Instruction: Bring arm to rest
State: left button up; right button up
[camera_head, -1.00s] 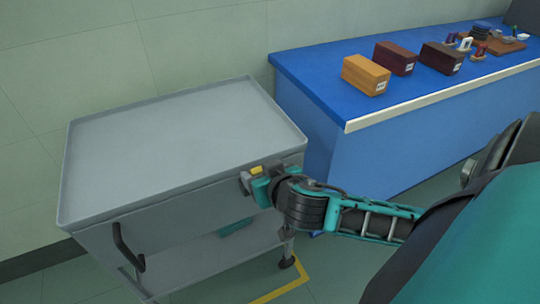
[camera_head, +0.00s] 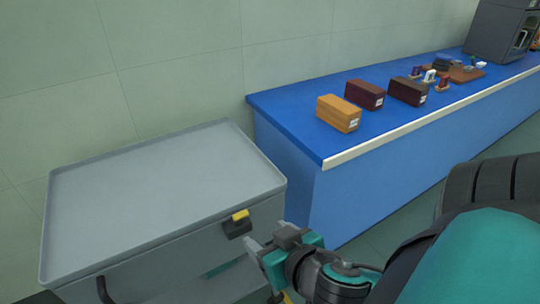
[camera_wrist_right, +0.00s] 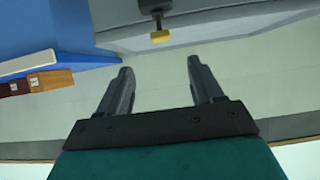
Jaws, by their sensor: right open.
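My right gripper (camera_head: 256,246) is in the lower middle of the head view, just in front of the grey cart (camera_head: 150,200). In the right wrist view its two fingers (camera_wrist_right: 160,85) stand wide apart with nothing between them. A dark catch with a yellow top (camera_head: 237,223) sits on the cart's side, a short gap from the fingertips. In the right wrist view the catch (camera_wrist_right: 160,30) shows beyond the fingers, apart from them. My left gripper is not in view.
A blue bench (camera_head: 300,140) runs along the wall to the right. On it are an orange box (camera_head: 338,112), two dark boxes (camera_head: 364,94) (camera_head: 408,90), several small items and a grey machine (camera_head: 500,35). The cart top is bare.

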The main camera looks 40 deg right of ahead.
dwell(0.5)
jog(key=a+f+n+y, duration=0.2)
jog(key=a+f, duration=0.2)
jog(key=f, duration=0.4)
jog(key=w+a+f+n+g+y, duration=0.1)
jog(key=a+f+n+y, duration=0.2)
jog(key=f, duration=0.5)
jog(key=shift+a+f, duration=0.25)
jog(key=shift+a, duration=0.3)
